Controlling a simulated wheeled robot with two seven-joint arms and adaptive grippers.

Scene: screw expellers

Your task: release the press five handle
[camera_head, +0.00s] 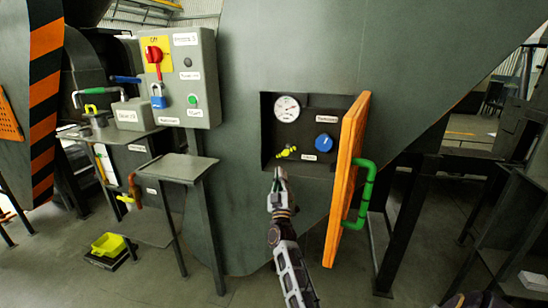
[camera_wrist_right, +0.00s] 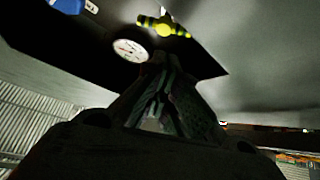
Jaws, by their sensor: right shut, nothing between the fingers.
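An orange door (camera_head: 346,165) stands swung open on the right of a dark recess in the grey press body (camera_head: 300,60). A green bent handle (camera_head: 365,190) is fixed on the door's outer side. Inside the recess sit a white gauge (camera_head: 287,108), a blue knob (camera_head: 325,143) and a small yellow-green valve handle (camera_head: 286,152). The right wrist view also shows the valve handle (camera_wrist_right: 163,27) and gauge (camera_wrist_right: 131,50) beyond my fingers. My right gripper (camera_head: 280,177) is shut and empty, just below the recess, apart from the green handle. I cannot tell which handle is press five's.
A grey control box (camera_head: 190,80) with a red switch, blue padlock and green button stands left. Beside it is a small metal stand (camera_head: 180,167). Dark frame legs (camera_head: 400,225) stand right of the door.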

